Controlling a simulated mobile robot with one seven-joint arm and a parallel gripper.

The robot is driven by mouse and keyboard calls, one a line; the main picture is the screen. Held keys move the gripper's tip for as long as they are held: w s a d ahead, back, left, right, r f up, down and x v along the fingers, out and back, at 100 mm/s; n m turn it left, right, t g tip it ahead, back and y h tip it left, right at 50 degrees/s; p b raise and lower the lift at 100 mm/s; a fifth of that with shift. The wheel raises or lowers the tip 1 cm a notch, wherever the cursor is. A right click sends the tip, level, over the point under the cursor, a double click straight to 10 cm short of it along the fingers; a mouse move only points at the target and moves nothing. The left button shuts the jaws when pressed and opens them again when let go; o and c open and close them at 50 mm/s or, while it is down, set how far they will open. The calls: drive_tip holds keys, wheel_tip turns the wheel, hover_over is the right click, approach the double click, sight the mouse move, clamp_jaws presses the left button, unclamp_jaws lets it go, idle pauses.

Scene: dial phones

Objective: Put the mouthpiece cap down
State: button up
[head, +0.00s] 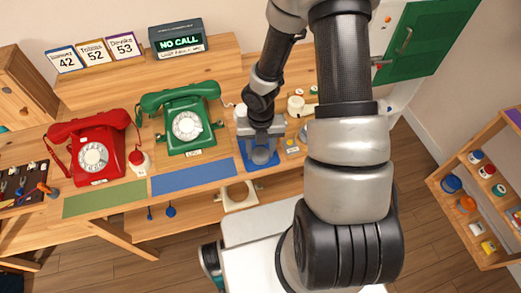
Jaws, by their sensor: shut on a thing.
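My gripper (263,146) points down over a small blue pad on the wooden bench (122,182), right of the green dial phone (187,123). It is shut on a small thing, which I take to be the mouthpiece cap. The cap is hardly visible between the fingers and the grey shape below them. I cannot tell whether it touches the pad. The red dial phone (92,153) stands further left. Both phones have their handsets across the top.
A blue mat (193,176) and a green mat (104,200) lie along the bench's front edge. A cream part (297,105) and small pieces lie right of my gripper. A stocked shelf (482,200) stands far right.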

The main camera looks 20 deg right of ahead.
sight(261, 154)
drive_tip(key=shift+f, duration=0.2)
drive_tip(key=o, duration=1)
drive_tip(key=shift+r, duration=0.1)
wheel_tip(261, 154, up, 12)
drive_tip(key=p, duration=0.4)
drive_tip(key=shift+r, duration=0.15)
